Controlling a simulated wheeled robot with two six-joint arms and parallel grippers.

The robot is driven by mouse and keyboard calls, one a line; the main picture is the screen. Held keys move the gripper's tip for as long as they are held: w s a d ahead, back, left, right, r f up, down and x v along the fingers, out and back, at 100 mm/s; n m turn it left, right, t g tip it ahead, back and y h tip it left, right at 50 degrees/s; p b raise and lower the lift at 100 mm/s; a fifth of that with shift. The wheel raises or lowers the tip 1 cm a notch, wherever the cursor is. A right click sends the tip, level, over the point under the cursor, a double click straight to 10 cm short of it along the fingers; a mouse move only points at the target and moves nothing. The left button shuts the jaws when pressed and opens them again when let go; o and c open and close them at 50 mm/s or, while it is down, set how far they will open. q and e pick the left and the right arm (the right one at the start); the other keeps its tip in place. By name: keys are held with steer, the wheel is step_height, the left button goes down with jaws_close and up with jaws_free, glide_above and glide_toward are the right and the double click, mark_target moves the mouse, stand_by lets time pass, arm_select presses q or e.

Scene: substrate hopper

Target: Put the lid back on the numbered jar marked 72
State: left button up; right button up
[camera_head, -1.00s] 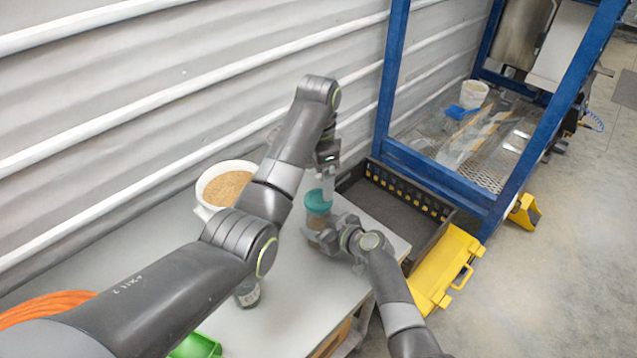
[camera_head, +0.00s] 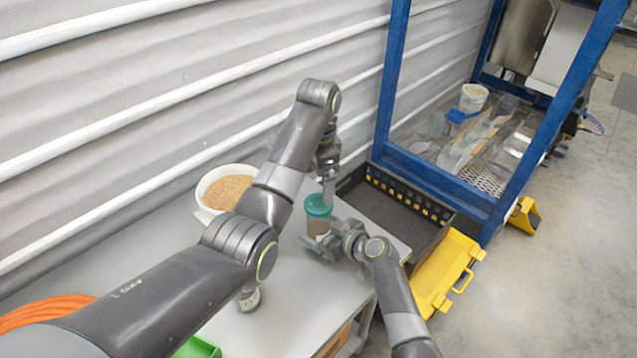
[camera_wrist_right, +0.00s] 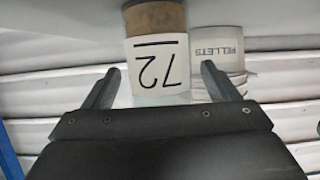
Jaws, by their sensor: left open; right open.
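The jar (camera_head: 318,227) stands upright on the grey table near its right end. In the right wrist view its label (camera_wrist_right: 158,66) shows upside down and reads 72. A teal lid (camera_head: 318,205) sits on top of the jar and looks level. My left gripper (camera_head: 328,192) is open, pointing down just above the lid; its fingertips are small and partly blurred. My right gripper (camera_head: 322,243) is open beside the jar's lower part. In the right wrist view its two fingers (camera_wrist_right: 159,70) stand on either side of the jar, with visible gaps.
A white tub of pellets (camera_head: 226,190) stands behind the jar, left of it. A small dark jar (camera_head: 248,299) is partly hidden under my left arm. A black crate (camera_head: 400,209) and a yellow case (camera_head: 444,275) lie right of the table.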

arm_select(q)
step_height(320, 180, down, 3)
steer(key=b, duration=0.3)
steer(key=shift+r, duration=0.1)
arm_select(e)
steer(key=v, duration=1.6)
